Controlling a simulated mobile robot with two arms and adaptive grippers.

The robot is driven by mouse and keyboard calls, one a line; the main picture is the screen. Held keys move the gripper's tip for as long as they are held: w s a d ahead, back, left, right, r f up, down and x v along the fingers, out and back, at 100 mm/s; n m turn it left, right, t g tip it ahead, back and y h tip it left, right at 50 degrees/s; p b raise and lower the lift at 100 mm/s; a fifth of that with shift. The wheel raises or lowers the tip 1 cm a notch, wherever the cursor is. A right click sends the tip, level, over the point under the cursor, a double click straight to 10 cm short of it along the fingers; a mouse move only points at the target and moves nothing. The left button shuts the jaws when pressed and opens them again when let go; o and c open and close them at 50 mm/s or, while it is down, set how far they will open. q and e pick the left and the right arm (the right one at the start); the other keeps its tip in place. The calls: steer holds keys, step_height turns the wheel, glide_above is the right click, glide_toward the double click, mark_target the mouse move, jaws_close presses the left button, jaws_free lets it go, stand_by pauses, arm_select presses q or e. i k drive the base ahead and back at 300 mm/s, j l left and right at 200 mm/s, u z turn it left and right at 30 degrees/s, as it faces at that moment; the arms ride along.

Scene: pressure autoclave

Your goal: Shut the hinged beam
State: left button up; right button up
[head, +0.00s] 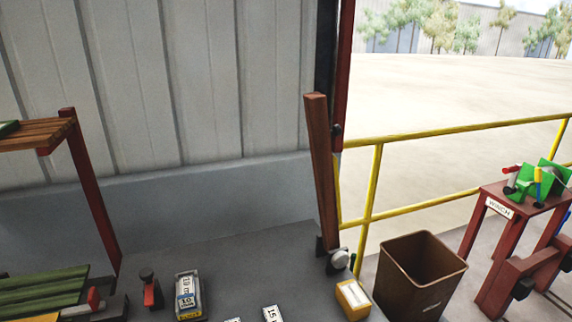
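A reddish-brown beam (322,170), which looks like the hinged beam, stands nearly upright in the middle of the head view. Its top leans slightly to the left. Its lower end sits in a dark bracket beside a round pale knob or cap (339,259). Behind its upper part is a dark red post (343,70) at the wall's edge. Neither of my grippers is in view, and nothing touches the beam.
A brown open bin (420,270) stands right of the beam's foot, with a small yellow box (352,299) between. A yellow railing (445,133) runs behind. A red winch stand (505,205) is at right. A shelf rack (88,190) and labelled block (188,296) are at left.

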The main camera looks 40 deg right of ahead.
mark_target(327, 174)
steer(key=k+l, duration=0.1)
steer(key=l, duration=0.35)
steer(key=k+l, duration=0.1)
steer(key=l, duration=0.35)
steer(key=k+l, duration=0.1)
steer(key=l, duration=0.35)
steer(key=k+l, duration=0.1)
steer(key=l, duration=0.35)
steer(key=k+l, duration=0.1)
steer(key=l, duration=0.4)
steer(key=k+l, duration=0.1)
steer(key=l, duration=0.35)
